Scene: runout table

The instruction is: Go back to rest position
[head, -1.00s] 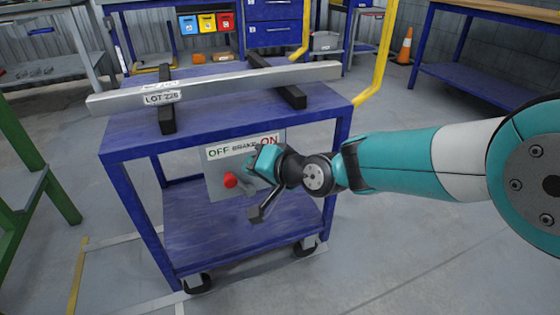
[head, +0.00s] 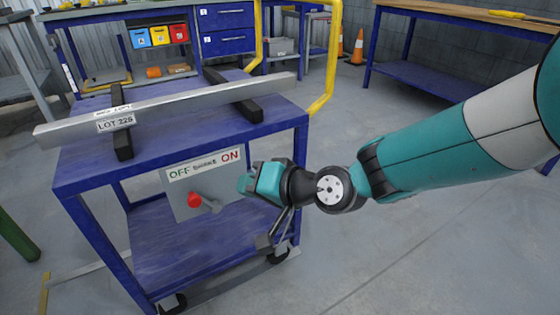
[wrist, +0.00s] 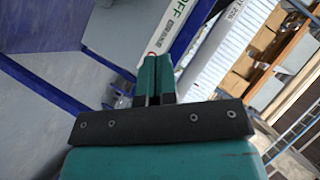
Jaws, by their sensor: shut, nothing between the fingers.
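My gripper (head: 246,184) is in front of the right part of the brake panel (head: 181,208) on the blue cart (head: 75,170). I cannot tell whether the fingertips touch the lever.
A yellow rail (head: 325,60) stands behind the cart. A workbench (head: 440,60) and orange cones (head: 358,47) are at the back right. The floor at right is open.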

